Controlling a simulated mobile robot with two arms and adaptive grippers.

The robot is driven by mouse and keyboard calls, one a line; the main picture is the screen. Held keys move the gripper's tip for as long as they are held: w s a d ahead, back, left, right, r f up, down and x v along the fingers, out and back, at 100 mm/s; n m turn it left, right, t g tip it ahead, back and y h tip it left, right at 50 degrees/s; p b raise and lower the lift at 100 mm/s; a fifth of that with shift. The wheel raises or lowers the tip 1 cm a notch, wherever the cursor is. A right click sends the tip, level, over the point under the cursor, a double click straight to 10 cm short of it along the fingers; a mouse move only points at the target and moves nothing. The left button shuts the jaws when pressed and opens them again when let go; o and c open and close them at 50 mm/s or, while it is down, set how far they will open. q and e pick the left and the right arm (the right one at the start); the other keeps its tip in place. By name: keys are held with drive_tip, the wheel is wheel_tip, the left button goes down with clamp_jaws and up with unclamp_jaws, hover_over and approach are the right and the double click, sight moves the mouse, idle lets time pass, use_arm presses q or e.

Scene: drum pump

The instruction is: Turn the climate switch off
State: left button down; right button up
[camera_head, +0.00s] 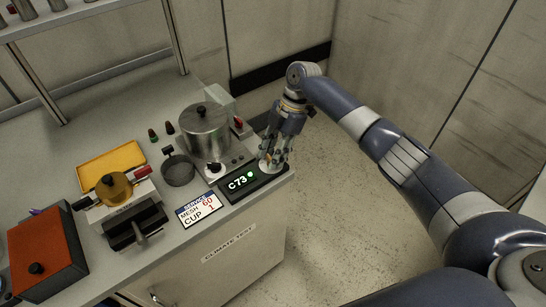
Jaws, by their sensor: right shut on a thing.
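The black climate panel (234,189) lies at the front right corner of the bench, with a lit "C73" readout and a green light (250,174) glowing. My right gripper (269,163) comes down from above onto the right end of this panel. Its fingers are shut around the climate switch there, which they mostly hide. I cannot tell the switch's position. My left gripper is out of view.
A steel pot (206,137) stands on a unit with knobs just left of my right gripper. A dark sieve (178,170), a "SERVICE" card (199,210), a yellow tray (105,161) and an orange-topped box (44,253) sit further left. The floor right of the bench is clear.

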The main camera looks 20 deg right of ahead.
idle(0.3)
drive_tip(key=o, duration=1.1)
drive_tip(key=shift+c, duration=0.2)
drive_tip(key=shift+r, duration=0.2)
drive_tip(key=v, duration=1.1)
drive_tip(key=shift+r, duration=0.35)
drive_tip(key=shift+w+d+f, duration=0.1)
drive_tip(key=shift+f, duration=0.05)
